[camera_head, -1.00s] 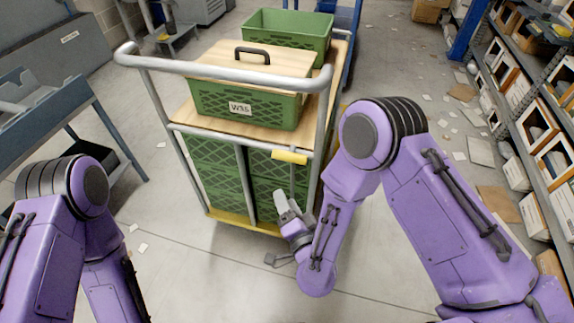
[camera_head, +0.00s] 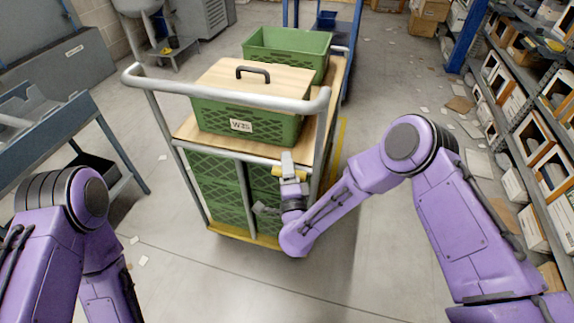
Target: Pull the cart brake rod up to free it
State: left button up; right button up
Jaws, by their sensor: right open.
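The cart (camera_head: 221,94) stands upright in front of me, with a grey tube push handle and a wooden top deck. A short yellow grip (camera_head: 276,173), which seems to be the brake rod's handle, sits on the near side, below the deck edge. My right gripper (camera_head: 289,164) is open and overlaps this yellow grip, hiding its middle. I cannot tell whether the fingers touch it or stand around it. The rest of the rod is hidden behind the gripper and wrist. My left arm is at the lower left and its gripper is out of view.
A green crate (camera_head: 247,124) labelled W35 with a wooden lid and another green crate (camera_head: 262,43) stand on the cart. Blue-grey shelving (camera_head: 62,116) stands left. A loaded rack (camera_head: 524,110) lines the right. The floor between has scattered paper.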

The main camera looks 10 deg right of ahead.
grip_shut()
notch_tip(320, 180, up, 6)
jog(key=shift+w+f+p, duration=0.1)
jog(key=shift+f+p, duration=0.15)
jog(key=shift+p, duration=1)
grip_release()
